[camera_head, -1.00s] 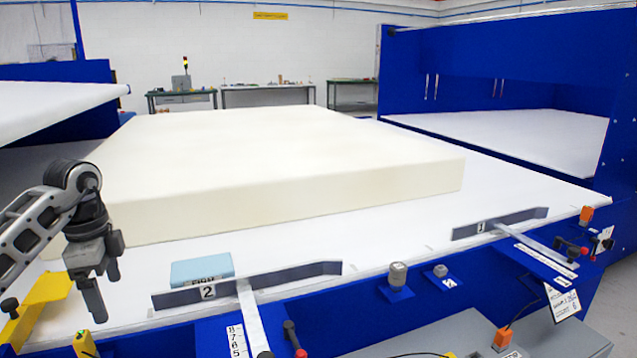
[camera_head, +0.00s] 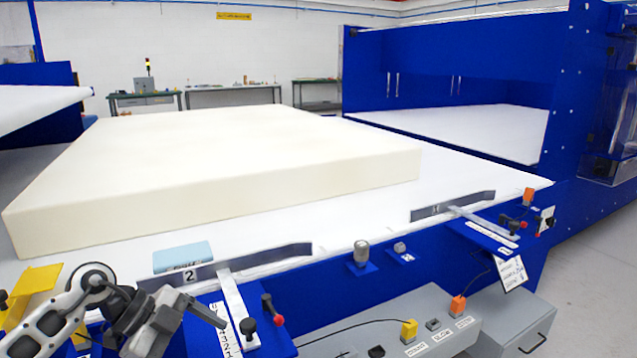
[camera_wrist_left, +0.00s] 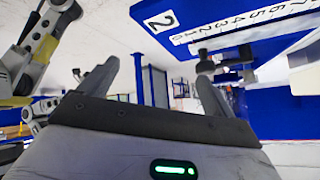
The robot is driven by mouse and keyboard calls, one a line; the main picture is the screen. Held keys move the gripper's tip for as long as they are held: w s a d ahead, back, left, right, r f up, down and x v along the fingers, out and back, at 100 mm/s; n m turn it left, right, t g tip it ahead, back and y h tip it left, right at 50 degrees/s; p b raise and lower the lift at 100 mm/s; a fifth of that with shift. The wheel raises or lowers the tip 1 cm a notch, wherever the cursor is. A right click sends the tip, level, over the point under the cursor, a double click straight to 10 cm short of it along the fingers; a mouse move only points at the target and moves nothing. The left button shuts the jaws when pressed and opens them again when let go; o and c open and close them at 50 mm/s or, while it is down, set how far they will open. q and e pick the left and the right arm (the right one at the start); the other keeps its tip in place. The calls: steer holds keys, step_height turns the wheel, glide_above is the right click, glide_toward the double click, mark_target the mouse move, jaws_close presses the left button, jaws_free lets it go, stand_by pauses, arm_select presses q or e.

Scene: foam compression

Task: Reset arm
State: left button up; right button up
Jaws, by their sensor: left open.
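My left gripper (camera_head: 203,308) is at the lower left of the head view, in front of the machine's front edge, with its fingers pointing right. In the left wrist view its two fingers (camera_wrist_left: 168,85) are spread apart with nothing between them. It is beside the number scale (camera_head: 226,328) under guide bar 2 (camera_head: 235,264); the scale also shows in the left wrist view (camera_wrist_left: 225,25). A large cream foam block (camera_head: 230,195) lies flat on the white table (camera_head: 330,225). My right gripper is not in view.
A light blue block (camera_head: 183,257) sits behind guide bar 2. Guide bar 1 (camera_head: 455,205) is to the right. Levers with dark and red knobs (camera_head: 270,308) stand close to my left gripper. A grey control panel (camera_head: 400,330) with yellow and orange switches is at the bottom. Open floor (camera_head: 600,290) lies at right.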

arm_select(q)
steer(key=s+d+r+n+t+h, duration=0.1)
steer(key=s+d+r+t+h, duration=0.1)
steer(key=d+t+h, duration=0.3)
steer(key=s+d+r+n+t+h, duration=0.1)
steer(key=s+d+r+t+h, duration=0.2)
steer(key=d, duration=0.4)
steer(key=s+a+f+n+t+y, duration=0.2)
steer(key=s+a+f+n+y, duration=0.1)
steer(key=f+n+y, duration=0.3)
steer(key=s+a+f+n+t+y, duration=0.3)
steer(key=f+n+y, duration=0.3)
steer(key=n, duration=0.3)
steer(key=shift+f+n+y+p, duration=0.3)
steer(key=shift+f+y, duration=0.1)
steer(key=s+f+g, duration=0.1)
steer(key=s+f, duration=0.1)
steer(key=s+f+g, duration=0.1)
steer(key=s+f, duration=0.1)
steer(key=s+f+g, duration=0.1)
steer(key=s, duration=0.2)
steer(key=shift+d+f+n+g+y, duration=0.3)
steer(key=shift+f+g+y, duration=0.1)
steer(key=shift+c, duration=0.3)
